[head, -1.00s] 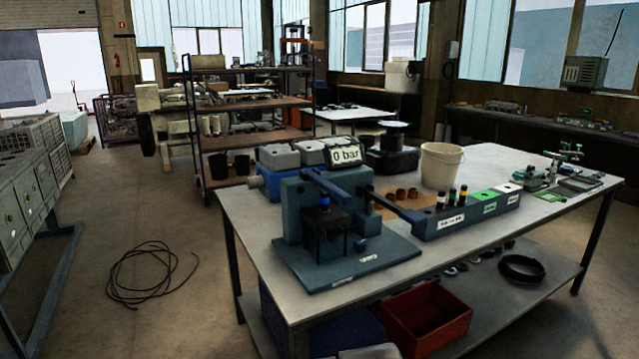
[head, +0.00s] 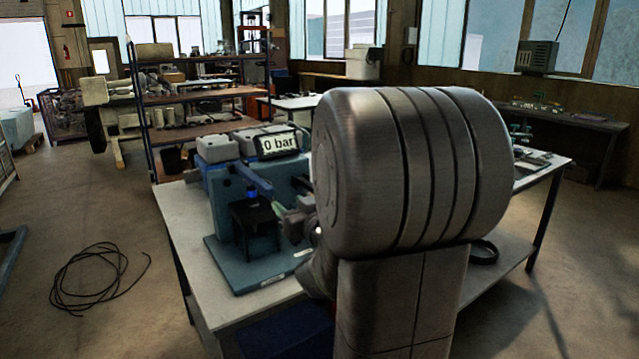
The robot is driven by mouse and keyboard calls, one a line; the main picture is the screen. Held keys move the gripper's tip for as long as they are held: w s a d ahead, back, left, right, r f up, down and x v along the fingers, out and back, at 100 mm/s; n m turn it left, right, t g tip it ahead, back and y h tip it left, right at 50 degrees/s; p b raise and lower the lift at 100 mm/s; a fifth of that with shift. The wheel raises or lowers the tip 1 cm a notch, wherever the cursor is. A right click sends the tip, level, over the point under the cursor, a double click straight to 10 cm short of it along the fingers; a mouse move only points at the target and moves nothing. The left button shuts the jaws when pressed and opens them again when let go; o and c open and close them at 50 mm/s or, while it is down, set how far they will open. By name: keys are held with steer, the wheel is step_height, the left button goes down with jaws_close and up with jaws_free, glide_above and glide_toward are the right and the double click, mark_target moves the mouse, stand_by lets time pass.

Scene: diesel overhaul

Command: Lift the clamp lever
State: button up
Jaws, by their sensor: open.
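The blue test stand (head: 285,188) is on the table, with its base plate (head: 236,280) at the front. A blue lever bar (head: 252,180) slopes from the upper left down to the right across the stand; it looks like the clamp lever, but no label is readable. Below it is a dark bracket with a blue-capped part (head: 251,194). My gripper (head: 284,214) is open, just right of the bar's lower end. It looks close to the bar, but I cannot tell whether they touch. My arm hides the stand's right side and the stand's other bar.
Grey bins (head: 215,149) and a display reading 0 bar (head: 278,145) stand behind the test stand. The table's left part (head: 180,215) is clear. My arm covers the middle of the table. A coiled cable (head: 95,277) lies on the floor at left.

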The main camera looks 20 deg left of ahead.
mark_target(257, 179)
steer(key=p+x, duration=0.1)
steer(key=x, duration=0.3)
steer(key=p+x, duration=0.1)
steer(key=x, duration=0.9)
steer(key=shift+s+a+r+p, duration=0.1)
steer(key=shift+a+r+p, duration=0.2)
steer(key=shift+p, duration=0.1)
jaws_close()
